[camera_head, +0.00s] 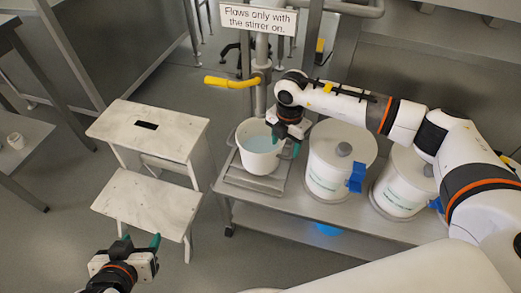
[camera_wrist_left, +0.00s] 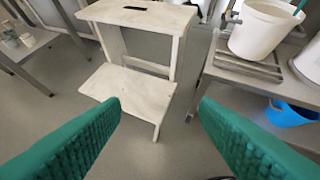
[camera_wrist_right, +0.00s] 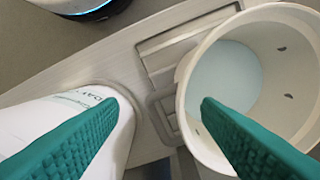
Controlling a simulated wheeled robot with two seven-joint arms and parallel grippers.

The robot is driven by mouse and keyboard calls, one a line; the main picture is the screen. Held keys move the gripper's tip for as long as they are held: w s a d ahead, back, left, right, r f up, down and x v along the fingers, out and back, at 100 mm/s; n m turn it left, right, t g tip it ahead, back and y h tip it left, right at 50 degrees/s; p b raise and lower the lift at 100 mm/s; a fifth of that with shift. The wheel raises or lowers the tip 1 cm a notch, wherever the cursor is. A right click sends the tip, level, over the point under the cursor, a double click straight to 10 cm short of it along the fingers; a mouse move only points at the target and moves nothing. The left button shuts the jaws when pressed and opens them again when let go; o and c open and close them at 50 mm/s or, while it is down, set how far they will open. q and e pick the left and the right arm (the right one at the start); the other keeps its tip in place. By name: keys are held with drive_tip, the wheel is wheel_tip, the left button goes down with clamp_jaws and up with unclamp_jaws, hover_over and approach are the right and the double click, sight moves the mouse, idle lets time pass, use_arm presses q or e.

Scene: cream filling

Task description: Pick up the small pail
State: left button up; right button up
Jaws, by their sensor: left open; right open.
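The small white pail (camera_head: 259,158) stands upright on a metal platform (camera_head: 255,182), with pale blue contents inside. It also shows in the right wrist view (camera_wrist_right: 187,100) and at the upper right of the left wrist view (camera_wrist_left: 262,35). My right gripper (camera_head: 285,142) is open over the pail's right rim. In the right wrist view one green finger reaches over the pail's opening and the other is outside it; contact with the wall cannot be told. My left gripper (camera_head: 140,243) is open and empty above the floor, in front of the white step stool (camera_head: 150,200).
Two white lidded containers (camera_head: 325,185) (camera_head: 397,192) with blue taps stand right of the pail on the metal table (camera_head: 290,200). A yellow-handled valve (camera_head: 232,82) and pipe are behind the pail. A blue bucket (camera_wrist_left: 290,113) is on the lower shelf.

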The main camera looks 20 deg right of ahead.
drive_tip(key=f, duration=0.1)
drive_tip(key=f+b, duration=0.1)
drive_tip(key=f, duration=0.1)
drive_tip(key=f+b, duration=0.1)
drive_tip(key=f, duration=0.1)
drive_tip(key=shift+w+a+f, duration=0.2)
drive_tip(key=shift+w+a, duration=0.1)
drive_tip(key=shift+a, duration=0.05)
drive_tip(key=shift+f, duration=0.3)
use_arm(q)
drive_tip(key=w+d+r+t+h, duration=0.1)
drive_tip(key=w+d+r+t, duration=0.1)
drive_tip(key=w+r+t, duration=0.3)
drive_tip(key=shift+d+r+t+h, duration=0.2)
drive_tip(key=shift+r+t+h, duration=0.2)
drive_tip(key=shift+r, duration=0.55)
use_arm(e)
drive_tip(key=shift+r, duration=0.1)
clamp_jaws()
